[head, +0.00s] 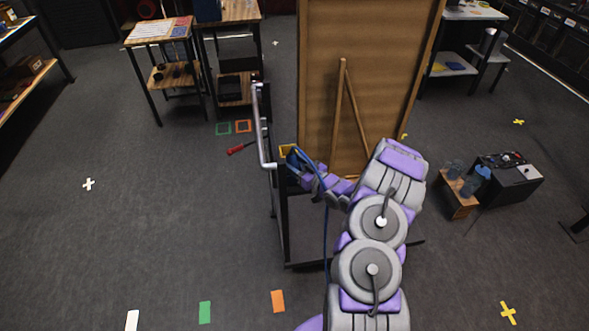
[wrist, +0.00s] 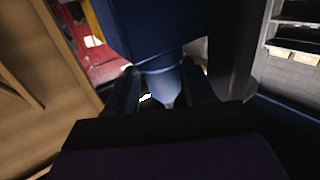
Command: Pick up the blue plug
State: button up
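The blue plug (wrist: 155,32) fills the top middle of the wrist view, with a paler tapered neck pointing toward my gripper. My gripper (wrist: 160,82) has one dark finger on each side of this neck. The fingers stand apart with the neck between them; I cannot tell whether they press on it. In the head view, my gripper (head: 302,168) is at the upper end of a dark metal stand (head: 283,220), beside a yellow-edged holder (head: 287,149). A blue cable (head: 325,240) hangs from there toward the floor. The plug is small and partly hidden there.
A large brown board (head: 340,35) with a wooden prop stands just behind my arm. A metal rail (head: 262,125) rises left of the holder. A small wooden stand and black box (head: 508,180) are to the right. Floor at left is mostly clear.

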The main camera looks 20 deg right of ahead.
aim_at(293, 165)
jog(key=shift+w+a+b, duration=0.35)
jog(key=shift+w+a, duration=0.7)
jog(key=shift+w+d, duration=0.1)
jog(key=shift+w, duration=0.15)
jog(key=shift+w+d+f, duration=0.15)
jog(key=shift+w+d, duration=0.1)
jog(key=shift+d, duration=0.5)
jog(key=shift+a, duration=0.3)
jog(key=shift+c, duration=0.5)
jog(key=shift+a, duration=0.25)
jog(key=c, duration=0.3)
jog(key=shift+d, duration=0.35)
grip_shut()
